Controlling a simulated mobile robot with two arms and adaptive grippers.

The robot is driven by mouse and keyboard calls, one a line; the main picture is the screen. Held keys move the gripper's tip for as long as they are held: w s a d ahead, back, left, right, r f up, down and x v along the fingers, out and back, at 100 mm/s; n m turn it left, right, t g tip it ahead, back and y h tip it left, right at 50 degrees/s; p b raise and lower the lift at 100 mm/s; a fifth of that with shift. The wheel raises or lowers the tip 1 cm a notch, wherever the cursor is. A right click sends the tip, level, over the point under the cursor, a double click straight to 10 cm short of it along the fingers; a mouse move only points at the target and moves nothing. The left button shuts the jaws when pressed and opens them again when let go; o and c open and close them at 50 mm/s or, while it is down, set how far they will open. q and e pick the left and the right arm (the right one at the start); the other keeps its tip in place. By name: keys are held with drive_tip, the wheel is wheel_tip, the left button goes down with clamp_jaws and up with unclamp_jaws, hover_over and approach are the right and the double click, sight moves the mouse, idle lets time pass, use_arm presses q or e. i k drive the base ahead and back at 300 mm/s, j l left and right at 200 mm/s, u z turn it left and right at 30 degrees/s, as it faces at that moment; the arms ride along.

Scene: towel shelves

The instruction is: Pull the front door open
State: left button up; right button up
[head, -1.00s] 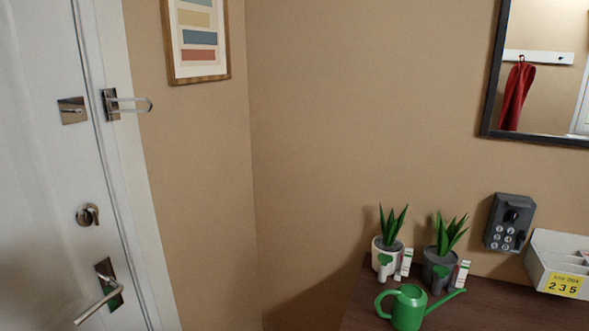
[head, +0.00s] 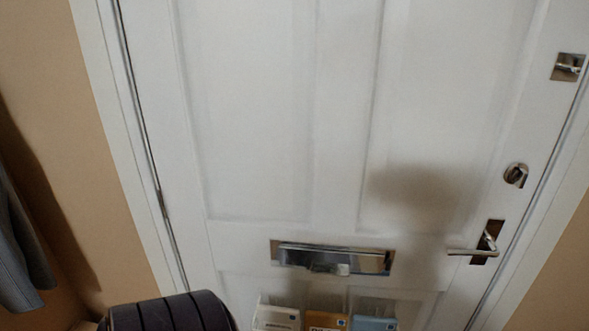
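The white panelled front door (head: 270,110) fills most of the head view and sits closed in its white frame. Its lever handle (head: 476,250) is at the lower right, pointing left from a dark metal plate. Above it are a round lock (head: 515,175) and a square latch plate (head: 567,67) near the right edge. A metal letter slot (head: 332,257) is low in the middle. Hinges show along the left edge. Neither of my grippers is in view.
A dark ribbed rounded object (head: 170,313) stands at the bottom left, in front of the door. Several small boxes (head: 326,321) sit below the letter slot. A grey garment (head: 18,250) hangs at the left wall.

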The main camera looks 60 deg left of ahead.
sight(399, 131)
drive_tip(key=u, duration=1.45)
